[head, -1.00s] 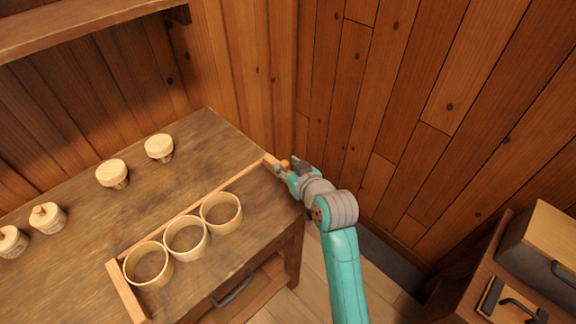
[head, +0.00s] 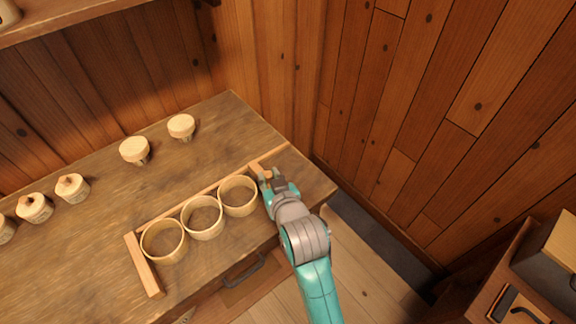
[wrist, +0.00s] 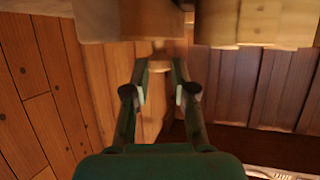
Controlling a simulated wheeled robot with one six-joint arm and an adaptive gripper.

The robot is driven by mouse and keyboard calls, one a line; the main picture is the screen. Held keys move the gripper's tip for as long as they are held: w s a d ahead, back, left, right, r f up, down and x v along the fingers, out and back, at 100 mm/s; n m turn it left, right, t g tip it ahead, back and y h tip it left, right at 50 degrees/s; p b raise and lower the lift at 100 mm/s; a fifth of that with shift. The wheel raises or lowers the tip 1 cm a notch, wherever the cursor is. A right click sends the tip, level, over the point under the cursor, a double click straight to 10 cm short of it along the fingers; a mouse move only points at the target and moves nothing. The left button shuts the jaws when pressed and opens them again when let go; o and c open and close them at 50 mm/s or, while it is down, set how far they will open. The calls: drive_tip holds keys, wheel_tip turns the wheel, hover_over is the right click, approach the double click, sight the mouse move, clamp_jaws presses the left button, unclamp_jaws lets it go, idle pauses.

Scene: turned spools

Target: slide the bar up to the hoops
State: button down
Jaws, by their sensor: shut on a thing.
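Three pale wooden hoops stand in a row on the dark worktop in the head view: a left hoop (head: 163,258), a middle hoop (head: 202,233) and a right hoop (head: 238,210). My gripper (head: 264,177) is shut on the bar (head: 260,170), a small light-wood piece mostly hidden by the fingers. It is beside the right hoop, at the right end of the row. I cannot tell whether the bar touches the hoop. In the wrist view, light wood shows between the fingers (wrist: 158,95).
A thin rail (head: 190,202) runs behind the hoops, and a short end strip (head: 145,266) lies left of them. Several turned spools (head: 134,151) stand on the worktop (head: 90,235) behind. Wood-panelled walls close the back and right.

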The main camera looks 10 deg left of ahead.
drive_tip(key=shift+s+a, duration=0.5)
drive_tip(key=shift+s, duration=0.2)
drive_tip(key=c, duration=0.9)
unclamp_jaws()
drive_tip(key=shift+c, duration=0.2)
drive_tip(key=v, duration=1.2)
drive_tip(key=shift+d+f, duration=0.15)
